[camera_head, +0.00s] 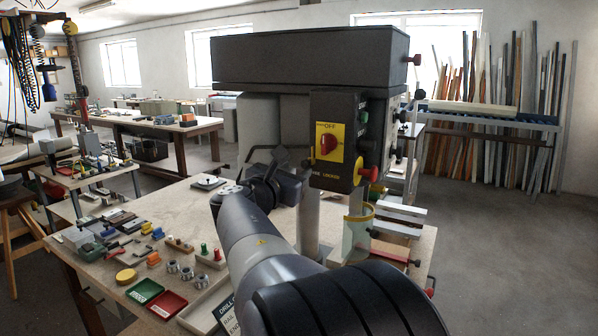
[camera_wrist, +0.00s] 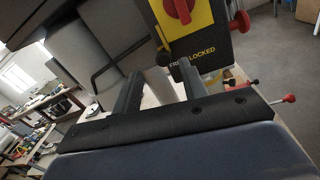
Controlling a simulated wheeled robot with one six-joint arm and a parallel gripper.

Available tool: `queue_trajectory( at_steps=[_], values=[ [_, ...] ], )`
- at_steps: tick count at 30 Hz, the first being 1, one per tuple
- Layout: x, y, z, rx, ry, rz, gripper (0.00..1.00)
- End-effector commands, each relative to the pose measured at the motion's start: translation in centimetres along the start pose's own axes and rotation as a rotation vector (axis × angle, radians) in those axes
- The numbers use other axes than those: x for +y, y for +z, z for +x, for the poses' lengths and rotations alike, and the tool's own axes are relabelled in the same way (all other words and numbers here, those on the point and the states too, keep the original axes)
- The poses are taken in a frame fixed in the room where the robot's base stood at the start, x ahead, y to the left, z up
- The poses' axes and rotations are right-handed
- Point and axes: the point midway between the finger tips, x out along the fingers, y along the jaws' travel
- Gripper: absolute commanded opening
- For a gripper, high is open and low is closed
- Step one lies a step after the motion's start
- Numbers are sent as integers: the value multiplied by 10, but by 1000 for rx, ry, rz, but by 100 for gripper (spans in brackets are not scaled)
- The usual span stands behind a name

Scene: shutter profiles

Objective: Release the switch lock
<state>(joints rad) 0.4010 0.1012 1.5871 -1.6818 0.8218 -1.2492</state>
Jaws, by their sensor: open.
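The switch box (camera_head: 345,115) is a dark panel on the side of a drilling machine. It carries a red rotary switch (camera_head: 327,144) on a yellow plate marked OFF. Below it is a FREE / LOCKED label (camera_head: 325,172), with a red knob (camera_head: 371,174) on a yellow part at its right. The wrist view shows the red switch (camera_wrist: 181,9), the label (camera_wrist: 192,52) and a red knob (camera_wrist: 240,22) at the box's side. My gripper (camera_head: 296,165) is open, just left of the box's lower part. Its two fingers (camera_wrist: 161,75) point towards the box's lower edge, with nothing seen between them.
A workbench (camera_head: 195,205) below holds red and green trays, cylinders and small tools. The drill head (camera_head: 300,60) overhangs my gripper. A column (camera_head: 308,225) stands below the box. Metal profiles (camera_head: 402,212) lie at the right. The floor at the right (camera_head: 500,260) is clear.

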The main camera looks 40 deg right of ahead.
Motion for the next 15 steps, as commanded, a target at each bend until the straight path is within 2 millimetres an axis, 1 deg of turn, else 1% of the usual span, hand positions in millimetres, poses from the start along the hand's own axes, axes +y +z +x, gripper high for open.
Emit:
queue_trajectory(
  at_steps=[1, 6, 10, 15],
  values=[
    [1, -3, -13, -1, 6, 2, 41],
    [1, -2, -45, 0, 6, 1, 41],
    [1, -2, -60, 0, 4, 0, 41],
    [0, -1, -68, 1, 2, -1, 41]
  ],
)
